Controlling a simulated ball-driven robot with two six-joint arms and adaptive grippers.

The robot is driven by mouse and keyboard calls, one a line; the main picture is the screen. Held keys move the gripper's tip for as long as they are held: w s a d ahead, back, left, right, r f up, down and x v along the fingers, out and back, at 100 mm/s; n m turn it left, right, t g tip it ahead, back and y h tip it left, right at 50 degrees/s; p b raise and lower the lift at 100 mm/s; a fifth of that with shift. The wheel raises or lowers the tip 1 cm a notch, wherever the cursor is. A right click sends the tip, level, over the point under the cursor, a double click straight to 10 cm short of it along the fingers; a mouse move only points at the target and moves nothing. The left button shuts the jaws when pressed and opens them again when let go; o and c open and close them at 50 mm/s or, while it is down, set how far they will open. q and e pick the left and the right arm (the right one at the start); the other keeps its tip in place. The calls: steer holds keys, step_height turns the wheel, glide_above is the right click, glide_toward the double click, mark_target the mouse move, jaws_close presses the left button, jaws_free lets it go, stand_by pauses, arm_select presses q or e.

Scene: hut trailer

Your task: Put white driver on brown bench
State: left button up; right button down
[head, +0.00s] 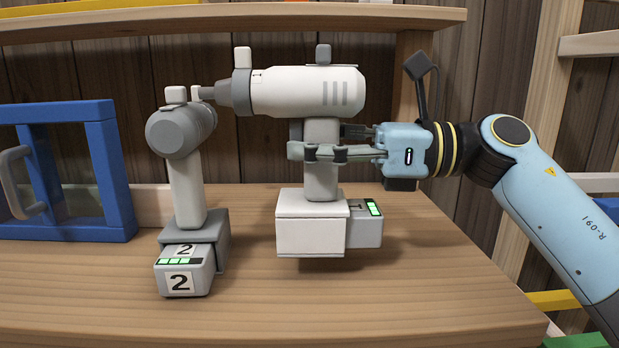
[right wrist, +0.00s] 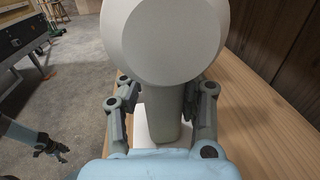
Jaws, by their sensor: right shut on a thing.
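The white driver (head: 305,90) is upright in the head view, its nose pointing left, with a white and grey battery base. My right gripper (head: 340,152) is shut around its grey handle from the right. The driver's base is just above a light-brown wooden top (head: 400,300), with a shadow beneath. In the right wrist view the driver's round rear (right wrist: 163,40) fills the upper middle, between the fingers (right wrist: 160,105). My left gripper (right wrist: 48,147) shows small at the lower left there, too small to judge its jaws.
A grey driver (head: 187,190) marked 2 stands close left of the white one. A blue frame (head: 110,160) with a grey handle is at far left. An upper shelf (head: 230,18) runs above. A dark bench-like unit (right wrist: 28,38) stands across open floor.

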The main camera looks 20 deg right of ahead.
mark_target(311, 180)
steer(key=shift+a+f, duration=0.1)
steer(key=shift+f, duration=1.9)
steer(key=c, duration=1)
jaws_free()
steer(key=shift+o, duration=0.2)
steer(key=v, duration=1.2)
steer(key=shift+b, duration=0.4)
steer(key=shift+s, duration=0.1)
